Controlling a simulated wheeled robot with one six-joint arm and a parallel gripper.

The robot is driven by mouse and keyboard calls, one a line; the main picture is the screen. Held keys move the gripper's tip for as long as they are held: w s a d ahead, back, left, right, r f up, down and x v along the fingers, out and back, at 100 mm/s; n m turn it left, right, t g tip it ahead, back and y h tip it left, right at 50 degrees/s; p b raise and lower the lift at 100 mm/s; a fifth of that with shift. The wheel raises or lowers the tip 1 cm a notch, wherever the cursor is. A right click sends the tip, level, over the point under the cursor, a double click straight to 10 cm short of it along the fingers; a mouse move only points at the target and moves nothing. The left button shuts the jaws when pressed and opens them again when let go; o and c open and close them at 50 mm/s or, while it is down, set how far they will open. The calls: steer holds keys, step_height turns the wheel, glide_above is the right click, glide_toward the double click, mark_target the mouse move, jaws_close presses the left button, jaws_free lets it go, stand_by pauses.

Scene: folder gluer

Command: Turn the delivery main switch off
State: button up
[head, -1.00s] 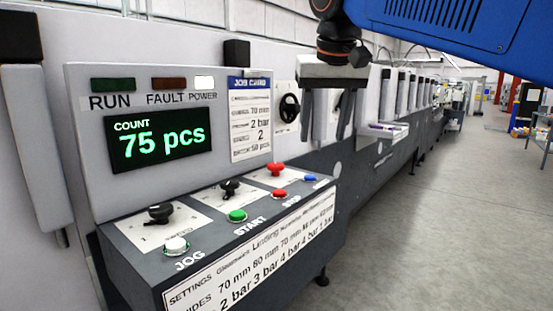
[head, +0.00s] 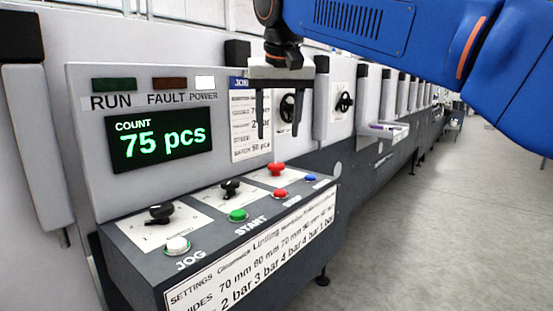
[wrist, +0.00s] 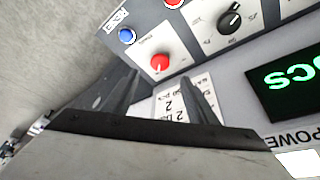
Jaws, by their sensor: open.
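The control desk (head: 150,262) carries a red rotary knob (head: 277,168) on a white plate at its right end. It also shows in the wrist view (wrist: 160,62). The plate's lettering is too small to read, so I cannot confirm it is the delivery main switch. My gripper (head: 278,137) is open and empty, fingers pointing down, above the red knob and apart from it. In the wrist view the red knob lies just beyond the gap between my fingers (wrist: 160,77).
Black selector knobs (head: 160,214) (head: 230,188) stand left of it. Jog (head: 177,246), start (head: 237,215), red (head: 280,194) and blue (head: 311,177) buttons line the front. The display (head: 160,138) reads 75 pcs; the power lamp (head: 205,83) is white. Floor is clear at right.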

mark_target(276, 164)
steer(key=x, duration=0.9)
steer(key=shift+w+f, duration=0.1)
steer(key=shift+f, duration=0.3)
steer(key=c, duration=1)
